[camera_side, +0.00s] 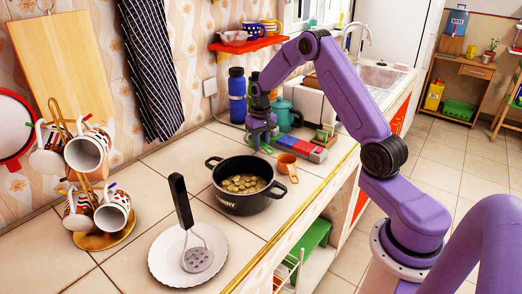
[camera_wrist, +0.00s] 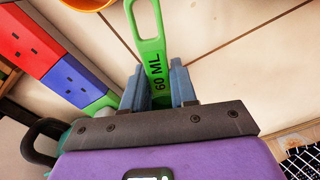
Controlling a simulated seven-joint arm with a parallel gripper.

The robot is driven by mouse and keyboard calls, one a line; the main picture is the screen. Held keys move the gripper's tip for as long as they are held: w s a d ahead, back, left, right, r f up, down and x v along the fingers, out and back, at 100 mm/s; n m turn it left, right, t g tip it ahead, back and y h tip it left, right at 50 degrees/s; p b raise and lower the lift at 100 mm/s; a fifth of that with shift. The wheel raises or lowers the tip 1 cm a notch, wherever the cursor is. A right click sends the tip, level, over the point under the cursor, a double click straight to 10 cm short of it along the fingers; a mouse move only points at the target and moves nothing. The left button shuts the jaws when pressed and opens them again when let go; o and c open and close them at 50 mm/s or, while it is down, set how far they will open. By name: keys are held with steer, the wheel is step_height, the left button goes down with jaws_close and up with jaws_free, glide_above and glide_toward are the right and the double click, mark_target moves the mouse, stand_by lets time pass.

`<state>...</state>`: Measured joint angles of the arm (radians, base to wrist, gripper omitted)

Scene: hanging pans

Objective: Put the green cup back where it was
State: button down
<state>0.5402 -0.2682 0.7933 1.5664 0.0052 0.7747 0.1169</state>
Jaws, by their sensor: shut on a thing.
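The green cup (camera_wrist: 148,25) is a measuring cup with a slotted handle marked "60 ML". In the wrist view its handle sits between the two blue-grey fingers of my gripper (camera_wrist: 159,84), which is shut on it. The cup's bowl is hidden in that view.
A teal kettle (camera_side: 284,115) and blue bottle (camera_side: 237,95) stand behind. A black pot (camera_side: 246,200), white plate (camera_side: 165,262) and mug rack (camera_side: 92,240) are nearer the camera.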

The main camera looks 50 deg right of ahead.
steer(key=shift+f, duration=1.4)
steer(key=shift+f, duration=0.1)
steer(key=c, duration=0.9)
jaws_free()
